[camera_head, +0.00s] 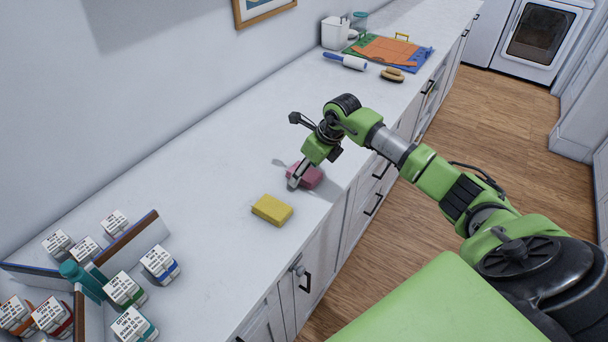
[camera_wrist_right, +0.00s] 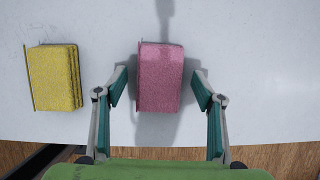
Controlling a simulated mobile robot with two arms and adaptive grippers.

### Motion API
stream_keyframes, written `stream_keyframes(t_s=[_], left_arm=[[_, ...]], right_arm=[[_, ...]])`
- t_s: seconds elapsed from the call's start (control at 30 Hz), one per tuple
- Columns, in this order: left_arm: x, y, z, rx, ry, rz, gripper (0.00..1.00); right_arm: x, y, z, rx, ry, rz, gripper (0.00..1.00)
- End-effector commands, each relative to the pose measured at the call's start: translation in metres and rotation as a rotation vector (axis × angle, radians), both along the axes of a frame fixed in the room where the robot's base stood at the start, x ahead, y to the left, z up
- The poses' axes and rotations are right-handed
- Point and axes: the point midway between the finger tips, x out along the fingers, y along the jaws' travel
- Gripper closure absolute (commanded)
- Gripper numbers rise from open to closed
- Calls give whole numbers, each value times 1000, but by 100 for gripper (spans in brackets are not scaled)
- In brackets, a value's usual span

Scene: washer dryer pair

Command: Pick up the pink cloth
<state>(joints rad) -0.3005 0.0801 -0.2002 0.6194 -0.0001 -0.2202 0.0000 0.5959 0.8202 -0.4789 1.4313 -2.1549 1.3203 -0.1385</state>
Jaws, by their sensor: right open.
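The pink cloth (camera_head: 306,176) is a small folded block on the white counter, near its front edge. In the right wrist view the pink cloth (camera_wrist_right: 160,78) lies between the fingertips of my right gripper (camera_wrist_right: 160,88), with a gap on both sides. My right gripper (camera_head: 298,180) is open and low over the cloth, pointing down at it; it partly covers the cloth in the head view. I cannot tell its exact height above the counter. My left gripper is not in view.
A yellow cloth (camera_head: 272,209) lies close by on the white counter (camera_head: 215,150), left of the pink one in the wrist view (camera_wrist_right: 54,78). Several labelled boxes (camera_head: 124,289) and a divider stand at the lower left. A lint roller (camera_head: 345,62) and brush (camera_head: 392,75) lie farther back.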

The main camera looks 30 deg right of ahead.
Motion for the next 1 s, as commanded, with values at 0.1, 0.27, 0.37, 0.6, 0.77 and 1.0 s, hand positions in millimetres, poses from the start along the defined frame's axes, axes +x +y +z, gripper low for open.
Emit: stream_keyframes(t_s=[0.1, 0.27, 0.37, 0.6, 0.77, 1.0], left_arm=[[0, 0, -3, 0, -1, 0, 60], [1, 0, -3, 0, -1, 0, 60], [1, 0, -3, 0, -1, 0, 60], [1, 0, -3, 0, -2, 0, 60], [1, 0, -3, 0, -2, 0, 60], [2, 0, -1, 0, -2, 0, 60]], right_arm=[[0, 0, -2, 0, 0, 0, 38], [0, 0, -2, 0, 0, 0, 38], [0, 0, -2, 0, 0, 0, 38], [0, 0, -2, 0, 0, 0, 76], [0, 0, -2, 0, 0, 0, 76], [0, 0, -1, 0, 0, 0, 76]])
